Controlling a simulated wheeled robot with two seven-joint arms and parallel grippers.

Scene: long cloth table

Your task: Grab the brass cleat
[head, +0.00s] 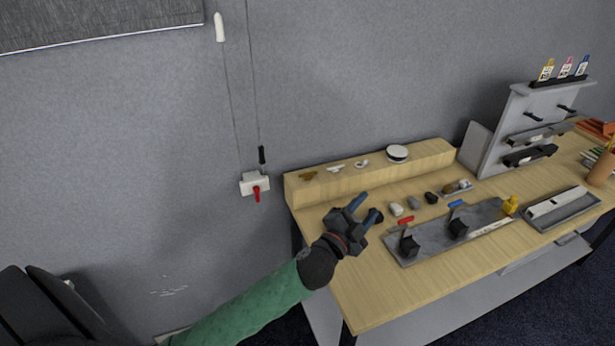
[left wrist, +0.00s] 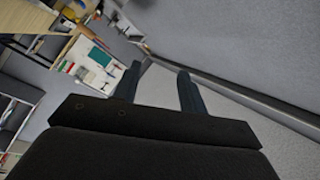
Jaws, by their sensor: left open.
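The brass cleat (head: 309,175) is a small brass-coloured piece at the left end of the raised wooden ledge (head: 420,160), at the back left of the table. My left gripper (head: 369,207) is open and empty. In the head view it appears to the right of and below the cleat, over the table's left part in front of the ledge. Its two fingers also show apart in the left wrist view (left wrist: 158,72), with nothing between them; I cannot make out the cleat there. My right gripper is not in view.
Two pale small fittings (head: 335,168) (head: 361,164) and a round white-topped item (head: 397,153) share the ledge. A grey tray (head: 430,250) with black holders lies in front. A red-handled switch box (head: 255,185) hangs on the wall left of the ledge.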

